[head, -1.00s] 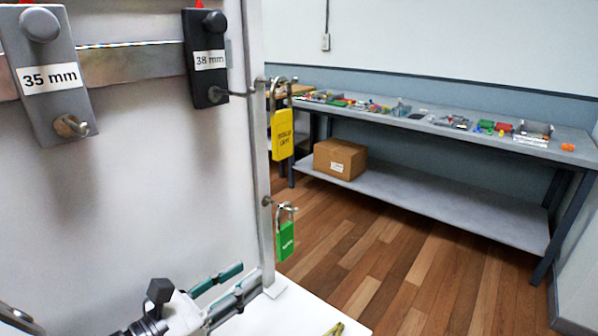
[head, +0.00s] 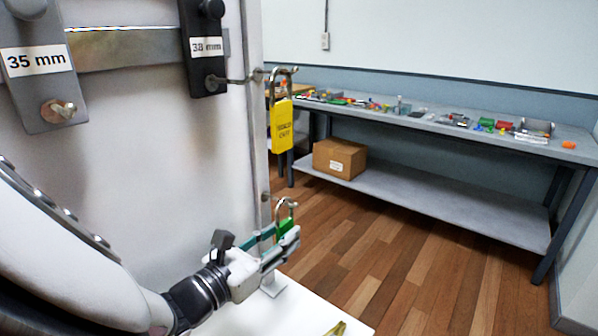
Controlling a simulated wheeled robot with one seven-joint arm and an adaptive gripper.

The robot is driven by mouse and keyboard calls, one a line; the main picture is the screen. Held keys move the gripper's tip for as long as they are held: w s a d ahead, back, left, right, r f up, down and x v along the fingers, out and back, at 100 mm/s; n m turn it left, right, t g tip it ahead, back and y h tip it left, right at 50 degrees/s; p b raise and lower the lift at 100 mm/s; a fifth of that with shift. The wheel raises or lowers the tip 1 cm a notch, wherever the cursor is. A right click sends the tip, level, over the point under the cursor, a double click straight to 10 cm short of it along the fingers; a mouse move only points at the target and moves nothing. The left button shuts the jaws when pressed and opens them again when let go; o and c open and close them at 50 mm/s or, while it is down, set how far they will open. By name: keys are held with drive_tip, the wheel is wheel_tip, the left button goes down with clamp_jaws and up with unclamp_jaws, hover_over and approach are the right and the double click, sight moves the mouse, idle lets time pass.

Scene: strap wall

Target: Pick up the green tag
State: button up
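The green tag (head: 286,226) hangs by its metal shackle from the lower peg on the edge post of the board. Only its upper part shows; the fingers cover the rest. My gripper (head: 279,238) reaches up from the lower left, with one finger on the far left side and the other in front at the right. The fingers stand apart with the tag seen between them. I cannot see clearly whether either finger touches it.
A yellow tag (head: 281,125) hangs on the peg above. The 35 mm block (head: 40,92) and 38 mm block (head: 208,75) hang on the board at left. A workbench (head: 440,185) with small parts and a cardboard box (head: 340,157) stands behind, past open floor.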

sight(285, 222)
drive_tip(key=shift+x, duration=0.9)
clamp_jaws()
drive_tip(key=shift+r, duration=0.15)
wheel_tip(285, 222, up, 4)
drive_tip(key=p, duration=0.4)
drive_tip(key=s+d+p, duration=0.5)
drive_tip(key=s+d, duration=0.6)
drive_tip(key=d, duration=0.3)
drive_tip(key=shift+f, duration=0.4)
